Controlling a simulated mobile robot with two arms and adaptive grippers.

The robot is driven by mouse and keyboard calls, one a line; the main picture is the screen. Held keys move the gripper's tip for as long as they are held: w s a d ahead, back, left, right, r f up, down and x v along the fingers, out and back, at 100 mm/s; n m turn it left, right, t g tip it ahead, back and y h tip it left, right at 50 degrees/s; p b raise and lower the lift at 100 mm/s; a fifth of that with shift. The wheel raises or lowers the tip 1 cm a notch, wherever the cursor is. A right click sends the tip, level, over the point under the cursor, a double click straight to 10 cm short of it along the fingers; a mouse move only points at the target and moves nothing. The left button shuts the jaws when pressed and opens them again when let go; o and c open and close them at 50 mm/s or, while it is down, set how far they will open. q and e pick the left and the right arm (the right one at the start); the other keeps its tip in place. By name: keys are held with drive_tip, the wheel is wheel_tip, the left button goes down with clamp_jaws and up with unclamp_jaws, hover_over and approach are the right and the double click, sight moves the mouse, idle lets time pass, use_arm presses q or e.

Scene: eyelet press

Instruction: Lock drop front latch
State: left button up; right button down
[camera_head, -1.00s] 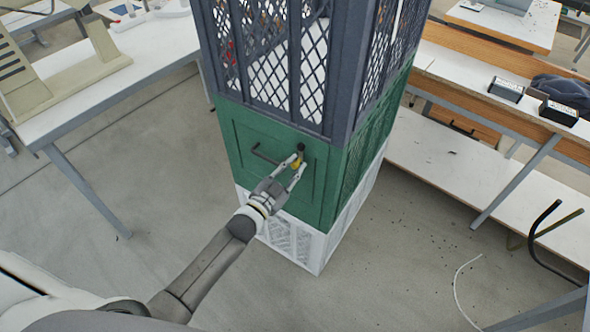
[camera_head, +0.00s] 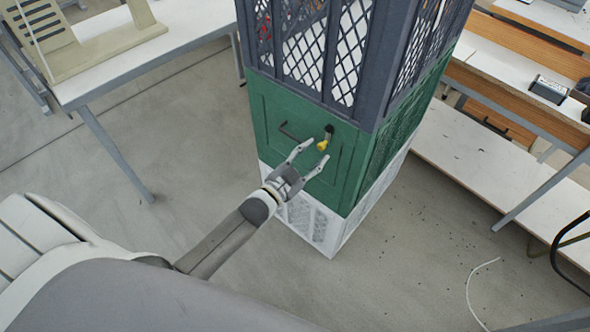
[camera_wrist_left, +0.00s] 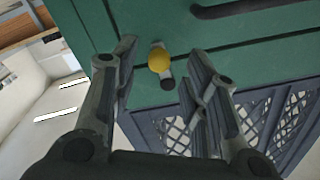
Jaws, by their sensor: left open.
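The drop front is the green panel (camera_head: 275,105) of the tall cabinet, and it stands closed, with a dark bar handle (camera_head: 289,132). The latch (camera_head: 330,129) sits near its upper right, with a dark pivot and a yellow knob (camera_head: 322,145) hanging slightly lower left of it. My left gripper (camera_head: 318,150) is open and empty just in front of the latch. In the left wrist view the yellow knob (camera_wrist_left: 159,60) appears between the two spread fingers, touching neither; the dark pivot (camera_wrist_left: 167,83) shows beside it. My right gripper is out of view.
Dark lattice walls (camera_head: 318,50) rise above the green panel, and a white base (camera_head: 312,222) is below it. A white table (camera_head: 115,60) stands left, and a wooden-edged bench (camera_head: 515,95) stands right.

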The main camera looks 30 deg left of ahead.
use_arm(q)
drive_tip(key=v, duration=0.9)
drive_tip(key=shift+s, duration=0.1)
drive_tip(key=s+a+f+n+g+y, duration=0.15)
drive_tip(key=s+f+g, duration=0.4)
drive_tip(key=f, duration=0.95)
drive_tip(key=s+a+f+n+g+y, duration=0.1)
drive_tip(key=s+f+n+g+y, duration=0.15)
drive_tip(key=s+f, duration=0.85)
drive_tip(key=s+f+g, duration=0.4)
drive_tip(key=s+f, duration=0.4)
drive_tip(key=s, duration=0.3)
drive_tip(key=s+d+f+n+g, duration=0.1)
drive_tip(key=s+f+g, duration=0.3)
drive_tip(key=s+f, duration=0.5)
drive_tip(key=shift+s+d+n, duration=0.15)
drive_tip(key=shift+s+n, duration=0.15)
drive_tip(key=shift+s, duration=0.95)
drive_tip(key=shift+f, duration=0.1)
